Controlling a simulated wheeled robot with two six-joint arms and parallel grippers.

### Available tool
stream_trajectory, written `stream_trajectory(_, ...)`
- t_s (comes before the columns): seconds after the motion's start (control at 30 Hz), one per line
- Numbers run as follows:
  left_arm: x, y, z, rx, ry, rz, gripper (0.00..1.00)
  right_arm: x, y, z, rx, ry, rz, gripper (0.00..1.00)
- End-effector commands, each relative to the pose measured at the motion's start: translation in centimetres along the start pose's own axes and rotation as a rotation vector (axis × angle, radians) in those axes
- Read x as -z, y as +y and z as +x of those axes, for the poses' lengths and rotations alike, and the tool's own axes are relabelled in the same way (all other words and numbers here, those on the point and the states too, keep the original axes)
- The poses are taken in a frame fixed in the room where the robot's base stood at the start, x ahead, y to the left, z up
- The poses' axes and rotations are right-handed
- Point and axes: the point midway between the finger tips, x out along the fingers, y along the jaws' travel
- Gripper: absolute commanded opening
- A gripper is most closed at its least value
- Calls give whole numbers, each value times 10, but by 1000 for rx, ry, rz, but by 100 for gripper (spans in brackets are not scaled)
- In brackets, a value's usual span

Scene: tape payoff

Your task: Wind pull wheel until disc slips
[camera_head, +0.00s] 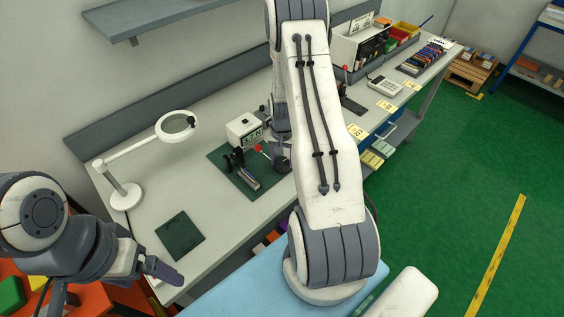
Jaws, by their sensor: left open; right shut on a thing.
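A dark green mat (221,157) lies on the bench with a small black and silver fixture (238,162) on it. A silver bar-like part (250,181) is at the fixture's front. A red knob (258,147) is just right of the fixture. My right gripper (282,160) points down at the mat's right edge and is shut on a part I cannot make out. My own arm hides much of that area, and I cannot clearly pick out the pull wheel or disc. My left gripper (163,271) is open and empty by the bench's front edge, away from the fixture.
A white box (243,130) stands behind the fixture. A magnifier lamp (126,192) stands at left, its ring reaching over the bench. A dark pad (180,235) lies front left. Bare bench surrounds the pad.

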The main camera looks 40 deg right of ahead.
Motion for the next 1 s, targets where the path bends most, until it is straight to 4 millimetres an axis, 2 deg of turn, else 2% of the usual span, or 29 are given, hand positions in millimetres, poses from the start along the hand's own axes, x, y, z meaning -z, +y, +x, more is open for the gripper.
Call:
stream_trajectory(0.2, 0, -1, 8, 0, 0, -1, 93, 1, 0, 0, 1, 2, 178, 7)
stream_trajectory(0.5, -1, -1, 14, 0, 0, -2, 93, 1, 0, 0, 1, 3, 345, 7)
stream_trajectory(1.0, -1, -1, 15, 0, 0, -1, 93, 1, 0, -1, 1, 2, 413, 7)
